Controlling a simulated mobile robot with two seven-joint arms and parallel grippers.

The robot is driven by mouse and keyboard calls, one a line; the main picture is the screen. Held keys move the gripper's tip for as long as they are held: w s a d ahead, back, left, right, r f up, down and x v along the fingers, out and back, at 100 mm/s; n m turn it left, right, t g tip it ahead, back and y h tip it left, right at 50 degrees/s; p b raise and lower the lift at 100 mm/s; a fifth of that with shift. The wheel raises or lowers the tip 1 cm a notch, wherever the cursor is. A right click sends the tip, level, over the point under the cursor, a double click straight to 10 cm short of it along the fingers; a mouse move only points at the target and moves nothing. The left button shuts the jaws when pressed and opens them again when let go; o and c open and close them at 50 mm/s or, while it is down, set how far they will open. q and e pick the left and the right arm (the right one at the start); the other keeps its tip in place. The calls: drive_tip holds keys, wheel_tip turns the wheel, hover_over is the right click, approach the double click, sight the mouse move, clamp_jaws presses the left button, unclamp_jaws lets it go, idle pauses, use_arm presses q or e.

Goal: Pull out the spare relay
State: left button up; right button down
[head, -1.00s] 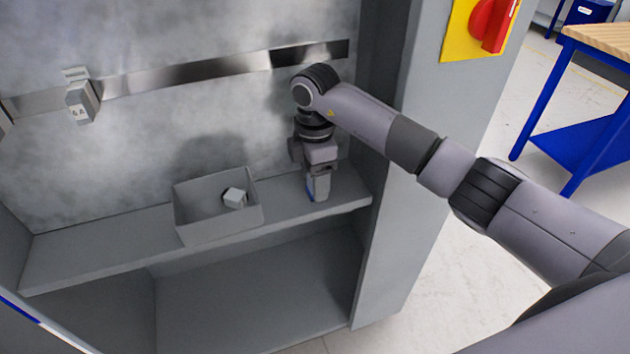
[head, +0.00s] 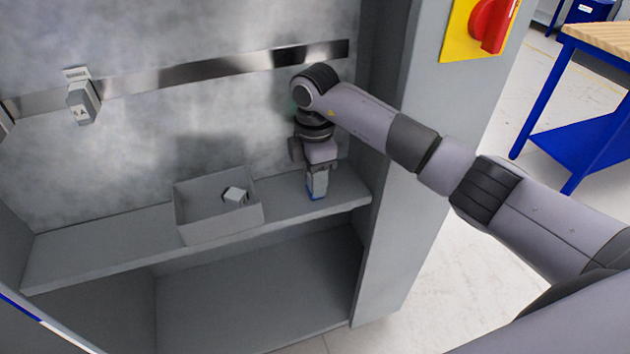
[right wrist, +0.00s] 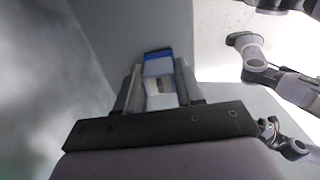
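My right gripper (head: 317,186) points down over the right end of the shelf. Its fingers lie along both sides of a light grey block with a blue end (right wrist: 158,66) and appear shut on it. The block's blue lower edge (head: 316,195) is at or just above the shelf; I cannot tell if it touches. A grey relay-like module (head: 82,103) with a dark marking sits on the metal rail at the left, under a small label. The labels are too small to read, so I cannot tell which piece is the spare relay. My left gripper is not in view.
An open grey bin (head: 218,232) stands on the shelf (head: 100,245), left of my right gripper, with a small whitish block (head: 235,195) inside. The rail (head: 200,71) crosses the back wall. The cabinet's right wall stands close to my arm.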

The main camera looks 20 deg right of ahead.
drive_tip(key=shift+r+p, duration=2.5)
drive_tip(key=shift+r, duration=0.55)
